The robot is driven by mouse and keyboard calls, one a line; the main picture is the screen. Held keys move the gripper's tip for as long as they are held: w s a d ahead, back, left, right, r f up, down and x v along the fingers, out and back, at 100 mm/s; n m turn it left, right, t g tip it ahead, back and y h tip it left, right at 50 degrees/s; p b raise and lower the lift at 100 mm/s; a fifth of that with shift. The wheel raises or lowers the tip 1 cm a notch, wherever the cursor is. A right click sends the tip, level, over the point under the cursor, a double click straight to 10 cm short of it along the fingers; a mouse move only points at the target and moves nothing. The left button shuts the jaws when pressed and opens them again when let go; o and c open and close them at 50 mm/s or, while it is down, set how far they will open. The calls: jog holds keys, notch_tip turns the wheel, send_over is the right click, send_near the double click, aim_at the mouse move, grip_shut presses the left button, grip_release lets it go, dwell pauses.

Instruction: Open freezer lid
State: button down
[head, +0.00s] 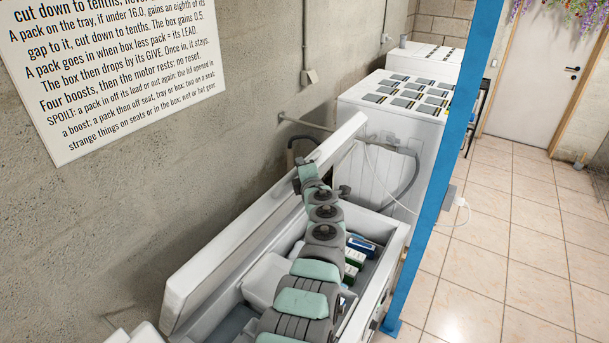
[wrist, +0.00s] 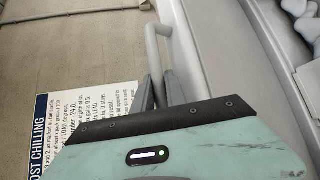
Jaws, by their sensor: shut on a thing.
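The chest freezer (head: 393,238) stands along the wall in the head view, with its inside showing. Its long white lid (head: 255,215) is raised and tilted up towards the wall. The lid's pale face also shows along the right of the wrist view (wrist: 215,60). My arm reaches over the opening to the lid. In the wrist view my gripper (wrist: 160,88) is shut on the pale bar handle (wrist: 153,45), which passes between the fingers. The fingertips are hard to make out in the head view.
Blue and green packs (head: 360,246) lie inside the freezer. A white cabinet (head: 392,108) with dark flat packs on top stands beyond. A blue post (head: 432,175) rises close on the right. A printed sign (head: 110,70) hangs on the wall. Tiled floor (head: 510,230) is clear at right.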

jog(key=shift+w+a+r, duration=0.15)
jog(key=shift+a+r, duration=0.05)
jog(key=shift+a, duration=0.15)
dwell(0.3)
jog(key=c, duration=1.4)
grip_release()
jog(key=shift+o, duration=0.2)
